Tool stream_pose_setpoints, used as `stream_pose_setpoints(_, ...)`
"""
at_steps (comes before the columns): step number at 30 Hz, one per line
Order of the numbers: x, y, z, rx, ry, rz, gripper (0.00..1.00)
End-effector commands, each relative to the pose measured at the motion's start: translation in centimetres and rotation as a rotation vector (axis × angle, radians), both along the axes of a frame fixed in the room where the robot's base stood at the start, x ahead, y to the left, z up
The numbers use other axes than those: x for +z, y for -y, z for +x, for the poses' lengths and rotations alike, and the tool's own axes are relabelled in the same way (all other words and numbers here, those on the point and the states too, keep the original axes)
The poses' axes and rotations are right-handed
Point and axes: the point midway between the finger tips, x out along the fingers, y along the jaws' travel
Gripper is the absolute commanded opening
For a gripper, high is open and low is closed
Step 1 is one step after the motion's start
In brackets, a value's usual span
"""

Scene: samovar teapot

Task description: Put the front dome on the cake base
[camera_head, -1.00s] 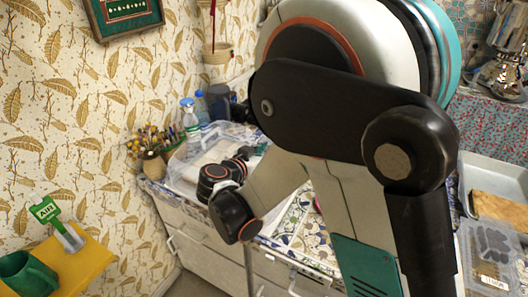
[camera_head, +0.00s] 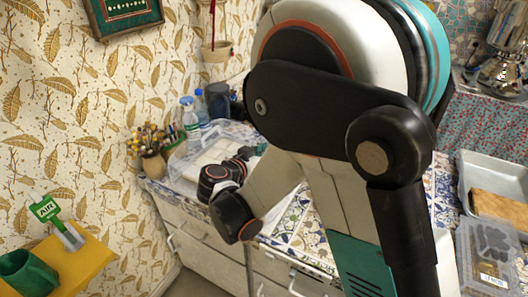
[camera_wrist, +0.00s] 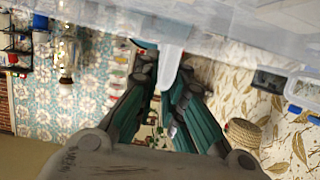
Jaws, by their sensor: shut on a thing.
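In the wrist view, a clear see-through plastic dome (camera_wrist: 240,30) spans the top of the picture. A pale translucent tab (camera_wrist: 172,62) hangs from it between the fingertips. My gripper (camera_wrist: 164,88), with teal fingers, is shut on this part of the dome. In the head view, clear plastic (camera_head: 236,131) shows on the left counter, over or beside a pale flat piece that may be the cake base (camera_head: 205,158). My arm hides much of this area, and only a bit of teal gripper (camera_head: 262,148) shows. I cannot tell whether dome and base touch.
Bottles (camera_head: 190,115) and a pot of brushes (camera_head: 151,160) stand behind the clear plastic, near the wall. A metal tray (camera_head: 466,180) and a clear box (camera_head: 488,262) lie on the right counter. A yellow shelf (camera_head: 85,270) is at lower left.

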Motion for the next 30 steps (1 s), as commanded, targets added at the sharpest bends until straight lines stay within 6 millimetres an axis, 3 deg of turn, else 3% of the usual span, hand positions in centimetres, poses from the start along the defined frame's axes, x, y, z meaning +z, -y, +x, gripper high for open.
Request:
stream_pose_setpoints(13, -0.20, 0.00, 0.00, 0.000, 0.000, 0.000, 0.00)
stream_pose_setpoints(14, -0.21, 0.00, 0.00, 0.000, 0.000, 0.000, 0.16)
stream_pose_setpoints(16, -0.20, 0.00, 0.00, 0.000, 0.000, 0.000, 0.32)
stream_pose_setpoints(30, 0.07, -0.59, -0.73, 0.003, 0.000, 0.001, 0.33)
